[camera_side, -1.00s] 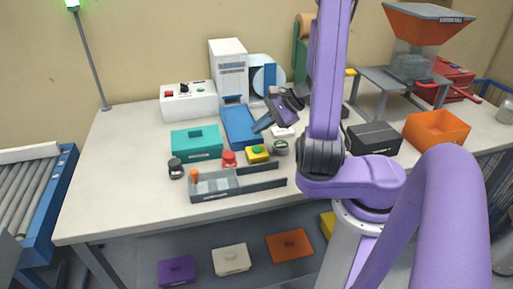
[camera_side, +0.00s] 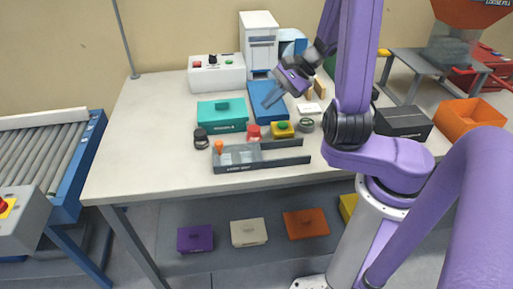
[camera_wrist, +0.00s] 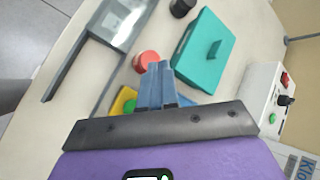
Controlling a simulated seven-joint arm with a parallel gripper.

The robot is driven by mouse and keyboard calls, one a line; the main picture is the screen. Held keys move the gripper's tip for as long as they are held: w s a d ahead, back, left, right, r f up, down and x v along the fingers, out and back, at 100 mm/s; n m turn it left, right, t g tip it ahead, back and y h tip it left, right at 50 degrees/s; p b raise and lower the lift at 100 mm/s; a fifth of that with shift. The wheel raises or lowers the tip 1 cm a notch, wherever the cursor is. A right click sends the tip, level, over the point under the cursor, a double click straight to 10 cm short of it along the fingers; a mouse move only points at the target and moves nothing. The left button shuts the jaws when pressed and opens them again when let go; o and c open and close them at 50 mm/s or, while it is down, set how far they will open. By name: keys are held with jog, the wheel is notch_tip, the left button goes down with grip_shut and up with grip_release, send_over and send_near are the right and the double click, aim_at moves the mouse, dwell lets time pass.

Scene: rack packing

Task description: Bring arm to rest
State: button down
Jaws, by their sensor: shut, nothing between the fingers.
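My gripper (camera_side: 270,102) hangs above the blue tray (camera_side: 262,88) in the side view, pointing down and left. Its blue fingers (camera_wrist: 160,82) are together and empty in the wrist view. It appears to touch nothing. My purple arm is bent, with its upper link upright over the right part of the table.
A teal box (camera_side: 221,117), a red-topped item (camera_side: 253,132) and a yellow block with a green top (camera_side: 283,130) stand near a grey open rack (camera_side: 240,166). A black box (camera_side: 403,122) and an orange bin (camera_side: 468,118) stand right. The table's left part is clear.

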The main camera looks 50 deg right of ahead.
jog(key=s+a+r+n+g+h, duration=0.15)
jog(key=s+a+n+g, duration=0.25)
jog(key=a+n+g, duration=0.55)
jog(key=s+r+n+t+h, duration=0.1)
jog(key=s+n+t+h, duration=0.1)
jog(key=s+n, duration=0.6)
jog(key=s+a+r+n+t+h, duration=0.1)
jog(key=s+n+h, duration=0.1)
jog(key=s+n, duration=0.6)
jog(key=shift+a+r+n+t, duration=0.25)
jog(key=shift+r+n+t, duration=0.1)
jog(key=shift+n, duration=1.9)
